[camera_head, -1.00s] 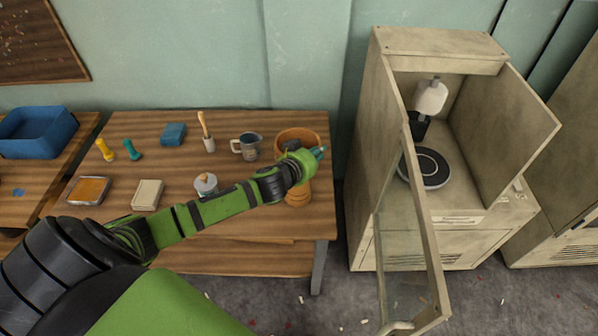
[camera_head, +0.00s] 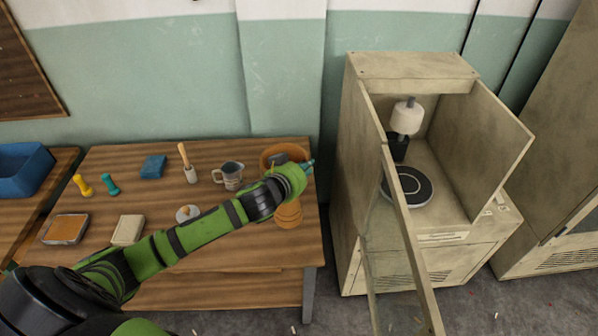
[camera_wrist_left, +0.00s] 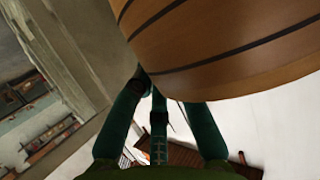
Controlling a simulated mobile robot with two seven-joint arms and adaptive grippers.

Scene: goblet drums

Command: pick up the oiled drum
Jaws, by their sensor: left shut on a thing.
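The tan wooden goblet drum (camera_head: 288,215) is at the right end of the wooden table in the head view. It looks upright, with its wide bowl above and narrower foot below my left arm. My left gripper (camera_head: 310,164) is shut on it, and the gripper and wrist hide its middle. In the left wrist view the drum (camera_wrist_left: 225,45) fills the upper right, with dark bands around it, close against my green fingers (camera_wrist_left: 158,78). I cannot tell whether its foot touches the table. My right gripper is out of view.
The table (camera_head: 215,265) holds a metal mug (camera_head: 229,175), a brush (camera_head: 187,163), a blue block (camera_head: 153,166), a small white lidded pot (camera_head: 187,213) and a tray (camera_head: 66,229). An open cabinet (camera_head: 350,190) stands to the right, its glass door swung forward.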

